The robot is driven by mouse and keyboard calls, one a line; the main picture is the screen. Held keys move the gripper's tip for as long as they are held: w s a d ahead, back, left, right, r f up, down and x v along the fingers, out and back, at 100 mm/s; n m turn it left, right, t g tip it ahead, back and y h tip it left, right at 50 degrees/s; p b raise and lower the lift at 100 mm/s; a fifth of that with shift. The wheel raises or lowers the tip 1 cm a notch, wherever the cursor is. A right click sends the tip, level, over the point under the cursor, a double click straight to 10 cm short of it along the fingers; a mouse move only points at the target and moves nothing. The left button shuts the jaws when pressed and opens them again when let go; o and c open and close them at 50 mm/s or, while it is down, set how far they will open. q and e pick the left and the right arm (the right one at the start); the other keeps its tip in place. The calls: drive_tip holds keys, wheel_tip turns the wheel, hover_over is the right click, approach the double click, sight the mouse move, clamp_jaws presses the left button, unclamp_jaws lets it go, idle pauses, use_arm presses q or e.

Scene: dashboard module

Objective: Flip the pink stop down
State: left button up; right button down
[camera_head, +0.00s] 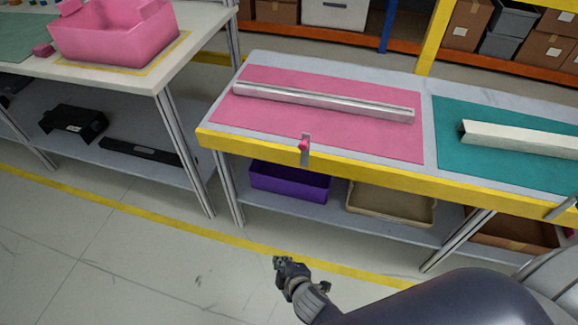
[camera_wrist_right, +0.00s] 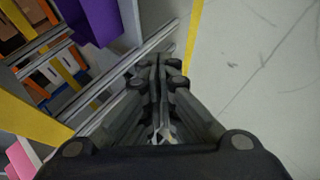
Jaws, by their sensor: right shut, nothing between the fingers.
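The pink stop (camera_head: 304,145) is a small pink piece on a grey metal bracket at the yellow front edge of the bench, in front of the pink mat (camera_head: 370,135). It stands upright, rising above the edge. My right gripper (camera_head: 280,260) is low over the floor in front of the bench, well below and apart from the stop. In the right wrist view, my right gripper (camera_wrist_right: 158,62) is shut and empty. My left gripper is not in view.
A silver rail (camera_head: 320,102) lies on the pink mat. A teal mat (camera_head: 500,152) with another rail (camera_head: 520,138) is to the right. A purple bin (camera_head: 290,182) and a tan tray (camera_head: 390,205) sit on the shelf below. A pink bin (camera_head: 110,38) stands on the left table.

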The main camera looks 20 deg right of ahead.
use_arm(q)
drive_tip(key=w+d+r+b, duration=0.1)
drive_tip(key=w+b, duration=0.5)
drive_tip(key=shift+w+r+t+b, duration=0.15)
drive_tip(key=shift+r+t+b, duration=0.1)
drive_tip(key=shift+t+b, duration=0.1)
use_arm(e)
drive_tip(key=w+r+n+t+h, duration=0.1)
drive_tip(key=w+r+t, duration=0.1)
drive_tip(key=r, duration=0.7)
drive_tip(key=w+d+r+n+t+h, duration=0.1)
drive_tip(key=w+r+t, duration=0.2)
drive_tip(key=r, duration=0.7)
drive_tip(key=w+d+r+n+t+h, duration=0.1)
drive_tip(key=w+r+n+t, duration=0.1)
drive_tip(key=r, duration=0.7)
drive_tip(key=shift+w+d+r+t, duration=0.2)
drive_tip(key=shift+d+t, duration=0.05)
drive_tip(key=shift+t, duration=0.05)
drive_tip(key=shift+w, duration=0.15)
